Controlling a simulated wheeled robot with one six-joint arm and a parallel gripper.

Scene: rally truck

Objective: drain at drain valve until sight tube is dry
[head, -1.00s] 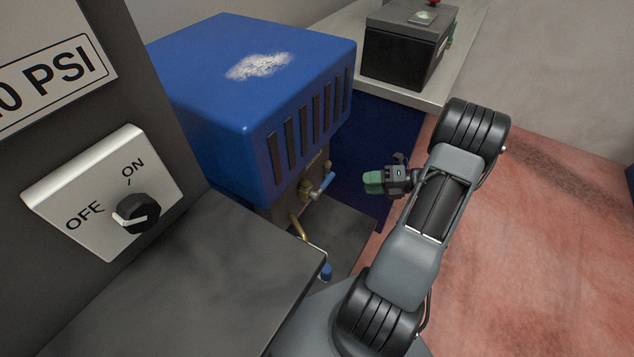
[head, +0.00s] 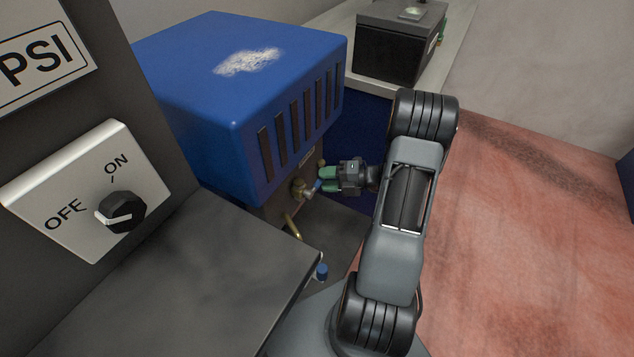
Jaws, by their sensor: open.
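The drain valve (head: 300,188) is a brass fitting low on the side of the blue-hooded unit (head: 240,110), with a blue lever (head: 317,186) on its right. My gripper (head: 325,180) is open, its green fingertips at the end of the blue lever. They partly hide the lever, and I cannot tell whether they touch it. A brass pipe (head: 291,226) bends down below the valve. I cannot make out a sight tube or any liquid level.
A grey panel at the left carries an OFF/ON knob (head: 122,212). A dark bench top (head: 210,280) fills the lower middle, with a small blue-capped part (head: 321,271) at its edge. A black box (head: 400,42) stands on a shelf behind. Reddish floor (head: 530,240) at the right is clear.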

